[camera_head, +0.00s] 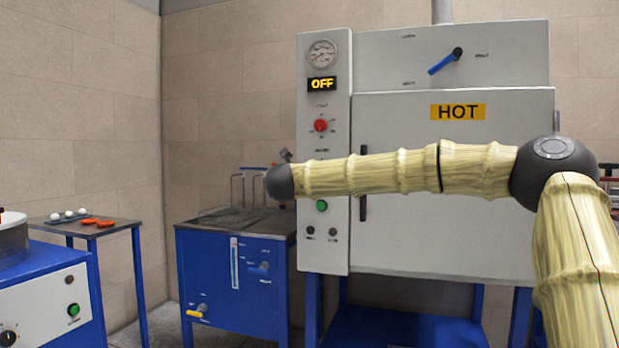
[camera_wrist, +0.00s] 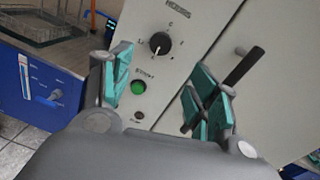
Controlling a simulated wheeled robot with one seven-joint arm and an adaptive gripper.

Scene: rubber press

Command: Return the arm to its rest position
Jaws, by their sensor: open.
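My gripper (camera_wrist: 160,80) is open in the wrist view, with its two teal-padded fingers apart and nothing between them. Behind the fingers is the grey control panel (camera_wrist: 190,40) of the oven, with a black knob (camera_wrist: 159,43) and a lit green button (camera_wrist: 138,88). In the head view my arm (camera_head: 395,172) reaches from the lower right across the front of the oven, bent at a dark joint. Its far end is in front of the panel's left edge, and the gripper is mostly hidden there.
The grey oven (camera_head: 400,225) carries a HOT sign (camera_head: 458,112) and an OFF display (camera_head: 321,85). Its black door handle (camera_wrist: 243,68) is close to the right finger. A blue tank (camera_head: 225,275) with wire baskets stands left; a small table (camera_head: 110,226) is farther left.

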